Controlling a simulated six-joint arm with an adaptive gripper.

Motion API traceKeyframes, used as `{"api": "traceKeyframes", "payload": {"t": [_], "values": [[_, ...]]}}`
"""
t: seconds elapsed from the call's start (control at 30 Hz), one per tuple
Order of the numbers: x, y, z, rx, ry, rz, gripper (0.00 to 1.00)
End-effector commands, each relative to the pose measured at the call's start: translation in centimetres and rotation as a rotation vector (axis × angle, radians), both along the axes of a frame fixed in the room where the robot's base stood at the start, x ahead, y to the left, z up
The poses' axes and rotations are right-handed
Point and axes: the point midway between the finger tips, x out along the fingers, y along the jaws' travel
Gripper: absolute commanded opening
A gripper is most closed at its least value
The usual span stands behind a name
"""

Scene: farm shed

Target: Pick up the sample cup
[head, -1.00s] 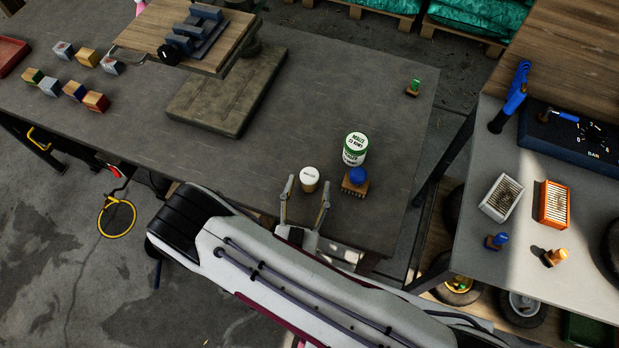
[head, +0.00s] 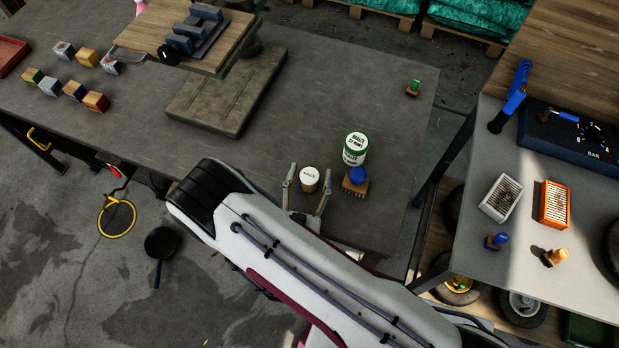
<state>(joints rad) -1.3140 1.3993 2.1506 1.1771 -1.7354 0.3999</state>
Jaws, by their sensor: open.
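The sample cup (head: 310,181) is a small tan cup with a white lid. It stands upright near the front edge of the dark table, in the head view. My gripper (head: 307,183) is open, with one finger to the left of the cup and the other to its right. The cup appears to be between the fingertips or just beyond them; I cannot tell the exact depth or whether either finger touches it.
A blue-knobbed brush (head: 355,183) stands close to the right of my right finger. Behind it is a white-and-green tin (head: 355,149). A stone slab (head: 227,92) lies farther back left, and a green-handled stamp (head: 413,88) at the back right. Bare table lies between them.

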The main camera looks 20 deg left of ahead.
Motion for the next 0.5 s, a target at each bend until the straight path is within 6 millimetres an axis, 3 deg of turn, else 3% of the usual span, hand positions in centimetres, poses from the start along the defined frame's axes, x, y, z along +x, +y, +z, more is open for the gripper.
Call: {"api": "traceKeyframes", "payload": {"t": [0.03, 0.2, 0.5], "values": [[-0.01, 0.0, -0.01, 0.0, 0.0, 0.0, 0.51], [-0.01, -0.01, -0.01, 0.0, 0.0, 0.0, 0.08], [-0.01, 0.0, 0.01, 0.0, 0.0, 0.0, 0.08]]}}
